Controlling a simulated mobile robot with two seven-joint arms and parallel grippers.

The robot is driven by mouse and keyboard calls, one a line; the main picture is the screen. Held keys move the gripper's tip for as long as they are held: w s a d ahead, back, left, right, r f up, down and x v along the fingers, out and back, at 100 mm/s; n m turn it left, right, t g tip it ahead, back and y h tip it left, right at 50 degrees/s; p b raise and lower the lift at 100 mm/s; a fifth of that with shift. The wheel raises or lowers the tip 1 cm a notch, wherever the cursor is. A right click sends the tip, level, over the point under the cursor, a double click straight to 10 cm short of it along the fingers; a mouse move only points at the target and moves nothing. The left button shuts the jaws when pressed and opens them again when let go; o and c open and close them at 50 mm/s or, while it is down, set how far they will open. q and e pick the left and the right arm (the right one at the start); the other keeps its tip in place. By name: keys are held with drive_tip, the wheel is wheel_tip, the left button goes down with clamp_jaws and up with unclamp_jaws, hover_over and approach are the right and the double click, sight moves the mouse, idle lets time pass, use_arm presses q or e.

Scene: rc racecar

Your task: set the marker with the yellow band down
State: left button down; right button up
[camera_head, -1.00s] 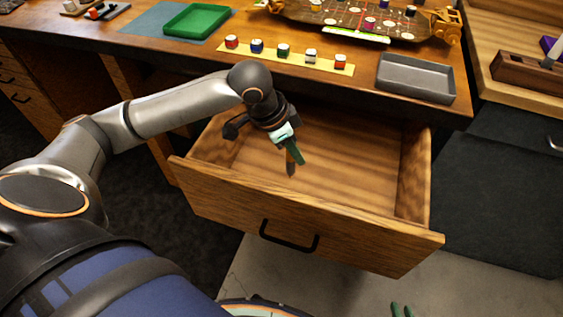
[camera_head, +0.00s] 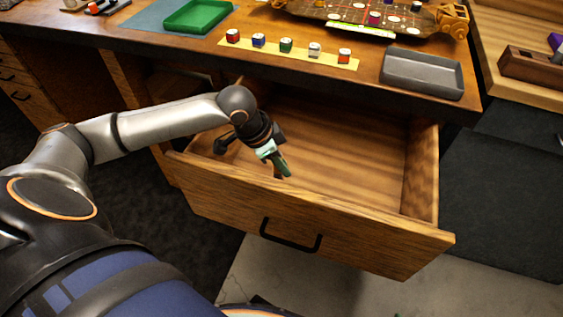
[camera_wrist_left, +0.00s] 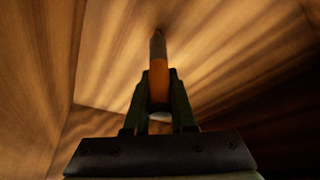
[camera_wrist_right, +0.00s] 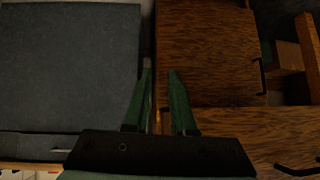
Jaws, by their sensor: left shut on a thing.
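My left gripper (camera_head: 279,165) reaches into the open drawer (camera_head: 340,165), close behind its front panel. In the left wrist view my left gripper (camera_wrist_left: 159,85) is shut on a marker (camera_wrist_left: 158,78) with an orange-yellow band, a grey tapered end pointing away and a pale near end. The drawer's wooden floor (camera_wrist_left: 225,65) lies beyond it; I cannot tell whether the tip touches it. In the head view the marker is mostly hidden by the fingers. My right gripper (camera_wrist_right: 160,72) is open and empty in the right wrist view.
The drawer's floor to the right of my left gripper is clear. On the desk are a yellow strip (camera_head: 272,52) with several small coloured-top items, a grey tray (camera_head: 422,75) and a green tray (camera_head: 198,16). The drawer's front panel (camera_head: 310,220) stands close to my left gripper.

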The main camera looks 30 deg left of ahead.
use_arm(q)
drive_tip(key=c, duration=0.7)
unclamp_jaws()
drive_tip(key=shift+c, duration=0.2)
drive_tip(key=p+v, duration=0.3)
drive_tip(key=v, duration=0.9)
